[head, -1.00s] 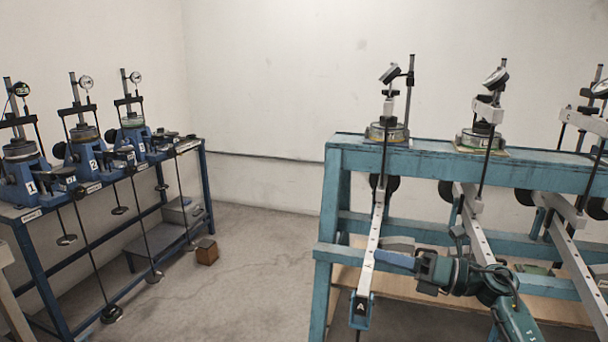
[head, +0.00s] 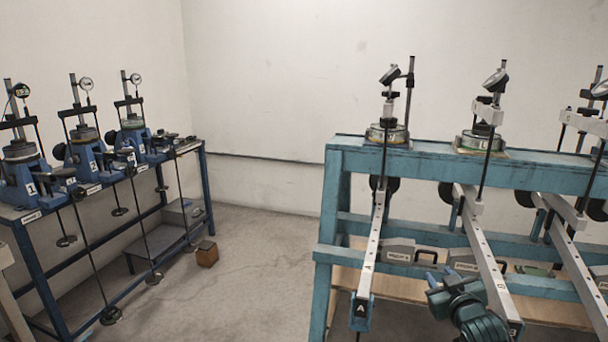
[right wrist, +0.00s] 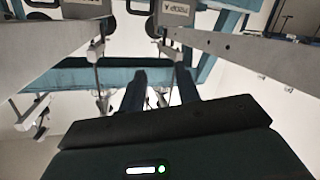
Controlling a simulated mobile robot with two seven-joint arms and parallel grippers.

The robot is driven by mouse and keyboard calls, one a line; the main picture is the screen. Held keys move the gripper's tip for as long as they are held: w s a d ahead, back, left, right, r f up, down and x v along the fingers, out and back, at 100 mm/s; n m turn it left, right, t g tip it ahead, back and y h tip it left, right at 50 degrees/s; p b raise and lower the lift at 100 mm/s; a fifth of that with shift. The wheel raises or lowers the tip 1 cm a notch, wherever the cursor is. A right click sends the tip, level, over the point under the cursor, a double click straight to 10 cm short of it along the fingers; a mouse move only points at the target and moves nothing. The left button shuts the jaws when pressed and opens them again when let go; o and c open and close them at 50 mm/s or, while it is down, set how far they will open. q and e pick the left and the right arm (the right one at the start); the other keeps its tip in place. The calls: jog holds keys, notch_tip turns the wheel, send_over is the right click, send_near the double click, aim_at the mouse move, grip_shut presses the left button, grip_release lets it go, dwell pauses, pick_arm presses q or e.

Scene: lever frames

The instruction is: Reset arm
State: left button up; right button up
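My right gripper (head: 433,281) is low in the head view, between lever A (head: 371,250) and lever B (head: 489,255), and appears clear of both. In the right wrist view its two dark fingers (right wrist: 160,80) stand apart with nothing held between them. My left gripper is in no view.
Grey cases (head: 398,250) stand on the wooden shelf (head: 560,308) under the teal frame. A blue bench (head: 110,190) with numbered devices and hanging rods is at the left.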

jog(key=s+a+f+g+y, duration=0.1)
jog(key=s+a+f, duration=0.4)
jog(key=s+f, duration=0.25)
jog(key=s+a+f+g+y, duration=0.1)
jog(key=s+a+f+g, duration=0.1)
jog(key=s+a+f, duration=0.45)
jog(key=s+a+f+g+y, duration=0.1)
jog(key=s+a+f, duration=0.1)
jog(key=s, duration=0.8)
jog(key=s+a+f+g+y, duration=0.1)
jog(key=s+a+f, duration=0.1)
jog(key=s, duration=0.9)
jog(key=shift+a, duration=0.75)
